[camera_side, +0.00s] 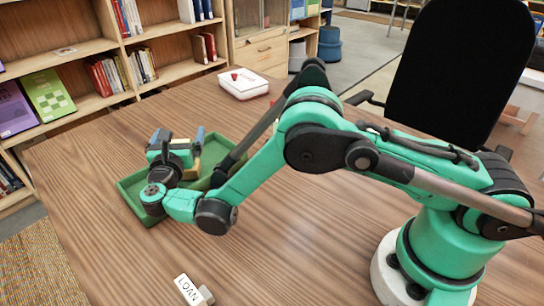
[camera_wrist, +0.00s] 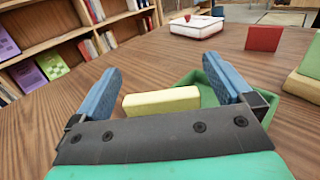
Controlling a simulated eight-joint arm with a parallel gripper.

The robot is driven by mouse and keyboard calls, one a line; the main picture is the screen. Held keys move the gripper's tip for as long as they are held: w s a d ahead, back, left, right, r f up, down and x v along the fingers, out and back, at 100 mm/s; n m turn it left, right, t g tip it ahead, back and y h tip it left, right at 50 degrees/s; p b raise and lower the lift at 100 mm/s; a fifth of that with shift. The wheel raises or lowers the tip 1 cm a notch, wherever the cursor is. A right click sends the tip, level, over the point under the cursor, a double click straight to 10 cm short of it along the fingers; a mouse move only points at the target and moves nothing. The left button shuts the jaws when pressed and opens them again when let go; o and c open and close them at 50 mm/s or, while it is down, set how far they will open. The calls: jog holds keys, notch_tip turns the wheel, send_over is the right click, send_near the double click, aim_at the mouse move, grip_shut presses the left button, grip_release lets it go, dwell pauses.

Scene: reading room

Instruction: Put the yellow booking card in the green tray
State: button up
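The yellow booking card (camera_wrist: 162,101) looks like a thick pale-yellow block in the wrist view. It lies between my gripper's blue fingers, with a gap on each side. A small yellow part (camera_side: 190,171) shows beside my gripper in the side view. The green tray (camera_side: 128,197) sits on the table under and around my gripper (camera_side: 177,139). Its green wall also shows behind the right finger in the wrist view (camera_wrist: 188,82). My gripper (camera_wrist: 165,88) is open. I cannot tell whether the card rests in the tray or above it.
A white box (camera_side: 243,85) with a small red thing on top stands at the table's back. A LOAN sign (camera_side: 188,289) is near the front. Bookshelves (camera_side: 80,50) line the back.

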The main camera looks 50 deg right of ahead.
jog(key=shift+r, duration=0.1)
jog(key=v, duration=0.7)
jog(key=shift+r, duration=0.1)
jog(key=s+d+r+m+g+y, duration=0.4)
jog(key=d+r+m+g+y, duration=0.25)
jog(key=d+m, duration=0.5)
jog(key=s+d+m+y, duration=0.2)
jog(key=s+m+y, duration=0.4)
jog(key=s+m, duration=0.6)
jog(key=m+t, duration=0.1)
jog(key=m, duration=0.2)
jog(key=shift+s+f, duration=0.2)
jog(key=shift+s, duration=0.15)
